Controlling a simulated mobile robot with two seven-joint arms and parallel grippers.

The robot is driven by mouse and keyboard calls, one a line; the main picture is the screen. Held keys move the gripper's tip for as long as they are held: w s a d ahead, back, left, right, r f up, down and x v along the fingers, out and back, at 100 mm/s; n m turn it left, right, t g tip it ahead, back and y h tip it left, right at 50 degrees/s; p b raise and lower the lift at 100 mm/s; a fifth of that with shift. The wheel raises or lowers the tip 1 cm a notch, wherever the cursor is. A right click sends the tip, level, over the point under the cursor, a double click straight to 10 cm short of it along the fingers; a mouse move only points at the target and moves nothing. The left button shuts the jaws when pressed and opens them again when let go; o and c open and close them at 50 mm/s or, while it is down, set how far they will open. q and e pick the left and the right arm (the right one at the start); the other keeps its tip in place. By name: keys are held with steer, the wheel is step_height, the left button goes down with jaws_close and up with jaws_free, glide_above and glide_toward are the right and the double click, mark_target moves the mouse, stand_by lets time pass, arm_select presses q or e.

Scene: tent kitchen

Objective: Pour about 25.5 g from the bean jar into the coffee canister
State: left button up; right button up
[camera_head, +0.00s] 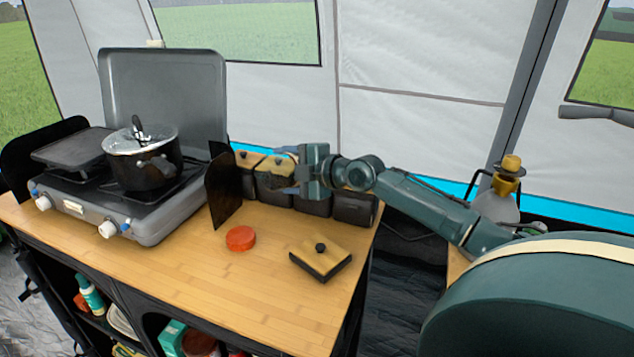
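A row of dark canisters stands along the back right of the wooden counter. The left ones have wooden lids (247,160). The rightmost canister (354,208) shows a dark top with no wooden lid visible. A loose square wooden lid (321,256) with a black knob lies on the counter in front. A round red lid (240,238) lies to its left. My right gripper (282,172) is over the canister row, seen side-on; its fingertips overlap the lids behind, so its grip is unclear. I cannot make out the bean jar. My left gripper is out of view.
A gas stove (150,210) with a raised cover and a lidded black pot (142,165) stands on the left. A dark upright panel (223,188) separates it from the canisters. The front of the wooden counter (200,285) is clear. Shelves below hold several goods.

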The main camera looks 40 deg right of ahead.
arm_select(q)
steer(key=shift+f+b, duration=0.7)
steer(key=shift+b, duration=0.3)
arm_select(e)
steer(key=shift+d+r+m, duration=0.45)
steer(key=shift+r+m, duration=0.15)
steer(key=shift+r, duration=0.1)
stand_by(0.6)
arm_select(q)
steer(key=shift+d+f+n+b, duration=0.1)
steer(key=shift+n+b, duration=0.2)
arm_select(e)
steer(key=shift+w+d+r+m+y, duration=0.1)
steer(key=shift+d+r+m+y, duration=0.2)
steer(key=shift+r, duration=0.4)
steer(key=shift+w+d+r+m+y, duration=0.1)
steer(key=shift+d+r+m+y, duration=0.1)
steer(key=shift+r+m, duration=0.35)
stand_by(0.8)
arm_select(q)
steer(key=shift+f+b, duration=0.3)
steer(key=shift+b, duration=0.25)
arm_select(e)
steer(key=shift+w+d+r+m+y, duration=0.1)
steer(key=shift+d+r+m+y, duration=0.2)
steer(key=shift+d+r+m, duration=0.3)
stand_by(2.0)
